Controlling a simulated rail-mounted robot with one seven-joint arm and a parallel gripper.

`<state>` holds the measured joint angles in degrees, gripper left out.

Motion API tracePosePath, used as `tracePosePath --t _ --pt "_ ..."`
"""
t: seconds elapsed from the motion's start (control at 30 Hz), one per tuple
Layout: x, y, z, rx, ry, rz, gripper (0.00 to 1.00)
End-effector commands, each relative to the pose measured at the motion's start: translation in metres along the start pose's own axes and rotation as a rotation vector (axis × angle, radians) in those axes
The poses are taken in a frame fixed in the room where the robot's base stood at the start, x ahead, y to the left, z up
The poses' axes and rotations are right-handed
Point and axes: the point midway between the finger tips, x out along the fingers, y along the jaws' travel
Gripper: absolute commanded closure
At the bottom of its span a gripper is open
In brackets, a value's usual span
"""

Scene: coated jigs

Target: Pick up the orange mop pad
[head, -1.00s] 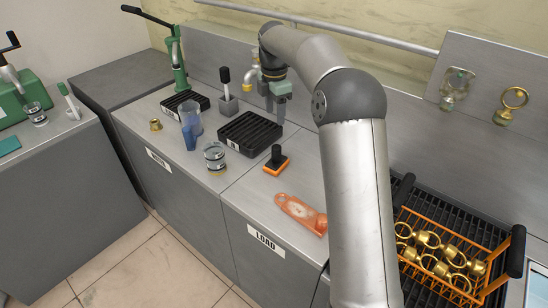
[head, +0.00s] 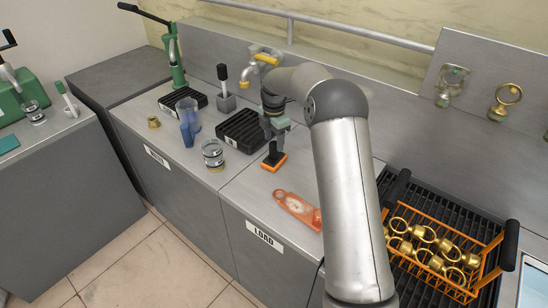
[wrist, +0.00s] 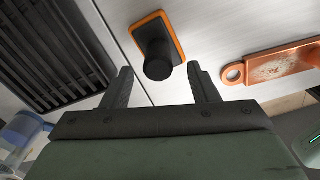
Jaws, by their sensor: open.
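The orange mop pad (head: 280,165) lies flat on the grey counter, with a black block and upright black handle on top. In the wrist view its orange edge (wrist: 179,38) frames the black top, and the round handle end points towards the camera. My gripper (wrist: 160,75) is open and empty. Its two fingers appear on either side of the handle end in the wrist view, but I cannot tell how far apart in height they are. In the head view my gripper (head: 276,132) is just above and behind the pad, partly hidden by my arm.
A black slatted rack (head: 247,130) is close on the left. An orange scraper-like tool (head: 297,209) lies at the front right. A glass jar (head: 213,155) and blue cup (head: 188,130) stand further left. An orange basket (head: 443,252) of brass rings is right of my arm.

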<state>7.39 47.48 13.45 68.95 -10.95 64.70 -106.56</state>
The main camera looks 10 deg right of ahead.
Motion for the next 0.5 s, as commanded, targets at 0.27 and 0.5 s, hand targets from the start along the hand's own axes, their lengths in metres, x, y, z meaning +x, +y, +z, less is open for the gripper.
tracePosePath --t 0.27,0.5 --pt "0.039 0.002 0.005 -0.001 0.002 -0.004 0.46" --pt "0.046 0.002 0.005 0.0 0.0 -0.001 0.46"
